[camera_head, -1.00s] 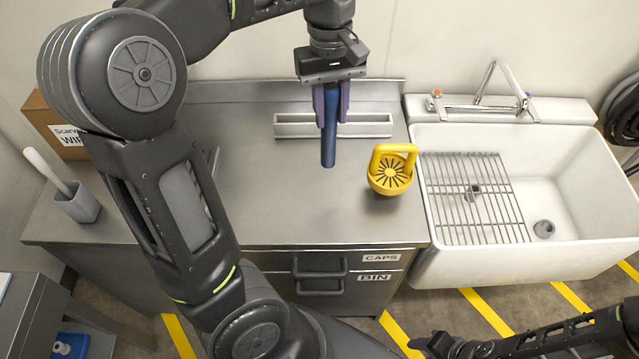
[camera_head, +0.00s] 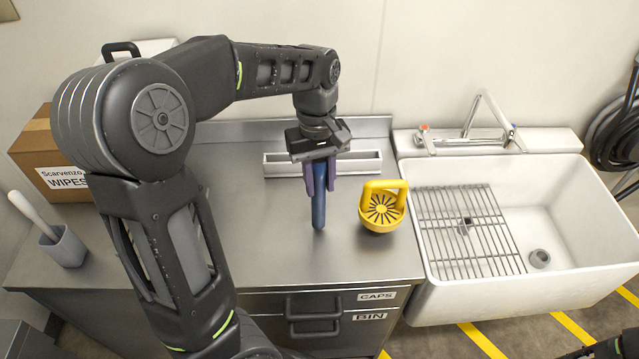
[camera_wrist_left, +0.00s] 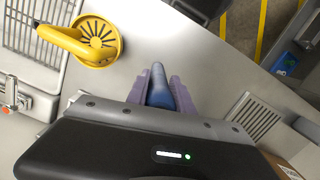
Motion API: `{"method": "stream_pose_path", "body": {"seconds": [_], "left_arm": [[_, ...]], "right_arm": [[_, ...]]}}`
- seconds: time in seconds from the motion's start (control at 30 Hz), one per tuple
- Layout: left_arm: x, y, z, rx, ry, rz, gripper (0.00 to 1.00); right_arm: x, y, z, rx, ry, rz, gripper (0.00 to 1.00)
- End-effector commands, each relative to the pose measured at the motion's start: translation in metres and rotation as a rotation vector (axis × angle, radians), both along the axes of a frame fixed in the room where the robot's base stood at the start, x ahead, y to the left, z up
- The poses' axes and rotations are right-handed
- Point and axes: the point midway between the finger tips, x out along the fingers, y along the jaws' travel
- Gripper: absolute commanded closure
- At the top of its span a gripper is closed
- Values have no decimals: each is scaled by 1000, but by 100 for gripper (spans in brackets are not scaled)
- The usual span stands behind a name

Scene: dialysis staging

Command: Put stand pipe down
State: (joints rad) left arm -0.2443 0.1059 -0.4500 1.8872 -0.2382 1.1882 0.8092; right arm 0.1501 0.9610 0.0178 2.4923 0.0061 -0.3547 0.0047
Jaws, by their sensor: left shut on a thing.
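The stand pipe (camera_head: 319,208) is a blue cylinder held upright over the steel counter (camera_head: 270,250). My left gripper (camera_head: 320,185) is shut on its upper part with purple fingers. In the left wrist view the blue pipe (camera_wrist_left: 159,88) shows between the two purple fingers. Its lower end is close to the counter top; I cannot tell whether it touches. My right gripper is not in view; only a bit of that arm shows at the lower right corner.
A yellow strainer cup with a handle (camera_head: 381,208) stands just right of the pipe. A white sink (camera_head: 560,260) with a wire rack (camera_head: 465,235) lies further right. A slotted tray (camera_head: 365,163) is behind. A brush holder (camera_head: 62,247) stands left. The counter's front middle is clear.

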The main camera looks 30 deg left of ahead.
Motion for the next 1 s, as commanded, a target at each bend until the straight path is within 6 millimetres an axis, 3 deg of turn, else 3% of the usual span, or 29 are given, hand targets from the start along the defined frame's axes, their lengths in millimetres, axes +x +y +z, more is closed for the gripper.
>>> {"method": "stream_pose_path", "body": {"seconds": [0.1,0.47,0.5,0.73,1.0], "left_arm": [[0,0,-12,0,2,2,100],[0,0,-16,0,-1,1,100],[0,0,-15,1,-1,1,69],[0,0,-15,1,-1,1,50],[0,0,-14,0,-1,1,50]], "right_arm": [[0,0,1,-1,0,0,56],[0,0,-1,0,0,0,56],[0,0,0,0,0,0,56],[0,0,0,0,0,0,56],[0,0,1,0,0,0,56]]}}
